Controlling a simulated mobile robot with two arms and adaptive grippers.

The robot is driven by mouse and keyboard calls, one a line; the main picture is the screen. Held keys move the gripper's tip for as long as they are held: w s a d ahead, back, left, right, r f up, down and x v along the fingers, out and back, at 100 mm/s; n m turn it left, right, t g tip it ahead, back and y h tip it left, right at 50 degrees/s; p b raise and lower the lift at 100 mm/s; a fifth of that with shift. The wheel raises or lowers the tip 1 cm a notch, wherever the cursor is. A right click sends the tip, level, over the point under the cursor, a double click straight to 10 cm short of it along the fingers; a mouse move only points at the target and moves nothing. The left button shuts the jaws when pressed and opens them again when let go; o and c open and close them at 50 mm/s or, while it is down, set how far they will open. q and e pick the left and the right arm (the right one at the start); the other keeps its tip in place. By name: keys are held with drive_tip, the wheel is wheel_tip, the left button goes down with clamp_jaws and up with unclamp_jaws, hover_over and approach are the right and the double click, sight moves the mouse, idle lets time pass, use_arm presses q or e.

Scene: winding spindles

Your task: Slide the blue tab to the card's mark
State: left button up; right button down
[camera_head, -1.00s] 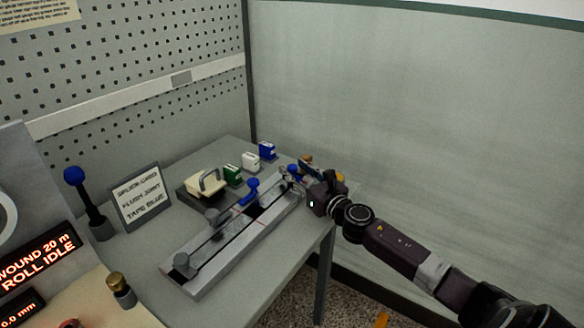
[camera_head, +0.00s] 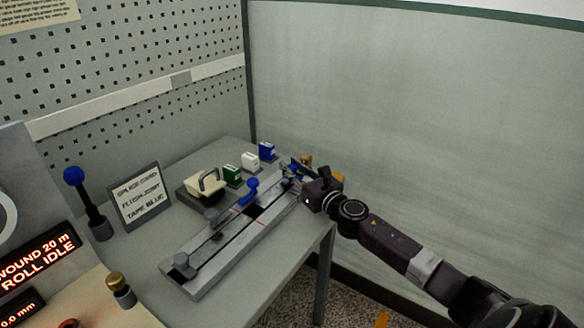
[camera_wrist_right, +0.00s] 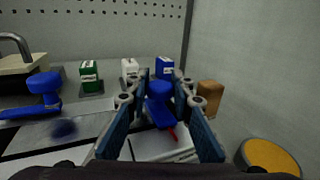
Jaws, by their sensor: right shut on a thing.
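My right gripper (camera_head: 297,176) is at the far right end of the grey metal splicing track (camera_head: 215,257). In the right wrist view its fingers close around a blue knob-topped tab (camera_wrist_right: 160,92), with a small red mark (camera_wrist_right: 173,134) beside its foot. In the head view the fingers mostly hide this tab. A second blue-knobbed piece (camera_head: 251,184) sits on the track to the left; it also shows in the wrist view (camera_wrist_right: 43,83). The card (camera_head: 138,198) reads "splice card, flush joint, tape blue". A thin red line (camera_head: 262,222) crosses the track. My left gripper is not in view.
Green (camera_head: 232,176), white (camera_head: 251,162) and blue (camera_head: 267,151) blocks stand behind the track. A cream block with a handle (camera_head: 204,186) and a blue-topped lever (camera_head: 75,177) are further left. The table edge lies close at the right.

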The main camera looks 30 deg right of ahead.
sight(283, 186)
drive_tip(key=a, duration=0.1)
drive_tip(key=s+a+p, duration=0.1)
drive_tip(key=a, duration=0.2)
drive_tip(key=shift+s+r+p, duration=0.1)
drive_tip(key=shift+s+p, duration=0.2)
drive_tip(key=shift+p, duration=0.1)
drive_tip(key=shift+s+a, duration=0.1)
drive_tip(key=shift+a, duration=0.05)
drive_tip(key=c, duration=1.7)
unclamp_jaws()
drive_tip(key=shift+s, duration=6)
